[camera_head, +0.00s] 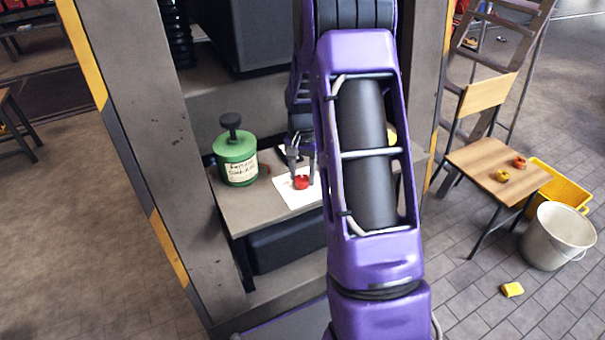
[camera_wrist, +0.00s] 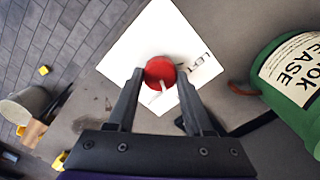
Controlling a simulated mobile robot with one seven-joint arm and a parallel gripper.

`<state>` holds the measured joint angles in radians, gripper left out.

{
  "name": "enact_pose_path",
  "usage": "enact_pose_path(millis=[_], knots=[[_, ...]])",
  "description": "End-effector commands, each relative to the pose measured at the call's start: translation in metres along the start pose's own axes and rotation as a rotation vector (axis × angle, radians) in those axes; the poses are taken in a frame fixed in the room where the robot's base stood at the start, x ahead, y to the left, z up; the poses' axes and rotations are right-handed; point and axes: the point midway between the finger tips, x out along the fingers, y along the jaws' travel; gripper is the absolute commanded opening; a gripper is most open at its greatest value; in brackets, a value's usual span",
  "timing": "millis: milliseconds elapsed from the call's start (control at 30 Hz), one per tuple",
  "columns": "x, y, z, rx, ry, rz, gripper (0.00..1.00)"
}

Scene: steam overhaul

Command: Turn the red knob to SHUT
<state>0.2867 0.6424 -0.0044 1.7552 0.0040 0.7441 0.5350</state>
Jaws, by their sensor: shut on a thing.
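The red knob (camera_head: 301,182) sits on a white card (camera_head: 290,197) on a grey shelf. In the wrist view the round red knob (camera_wrist: 160,72) has a pale pointer line, and the white card (camera_wrist: 130,50) carries dark lettering at its right, only partly readable. My gripper (camera_head: 301,170) reaches down onto the knob from above. In the wrist view my gripper (camera_wrist: 160,78) has one finger at each side of the knob, shut on it. The SHUT mark is not readable in either view.
A green canister (camera_head: 236,158) with a black top stands left of the card; it also shows in the wrist view (camera_wrist: 290,90). Grey posts flank the shelf. A chair (camera_head: 500,165) with small items, a bucket (camera_head: 557,237) and a yellow crate (camera_head: 560,185) stand at the right.

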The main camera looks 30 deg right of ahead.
Motion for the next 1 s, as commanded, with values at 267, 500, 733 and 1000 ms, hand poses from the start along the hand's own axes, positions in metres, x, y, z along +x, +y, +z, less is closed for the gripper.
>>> enact_pose_path(millis=[267,500,733,1000], knots=[[-0.0009,-0.0005,-0.0002,-0.217,0.0,-0.001,0.0],[-0.0008,-0.0007,-0.0002,-0.34,0.001,0.0,0.0],[-0.0007,-0.0006,-0.0003,-0.394,0.001,0.0,0.0],[-0.0007,-0.0006,-0.0004,-0.405,0.001,0.0,0.0]])
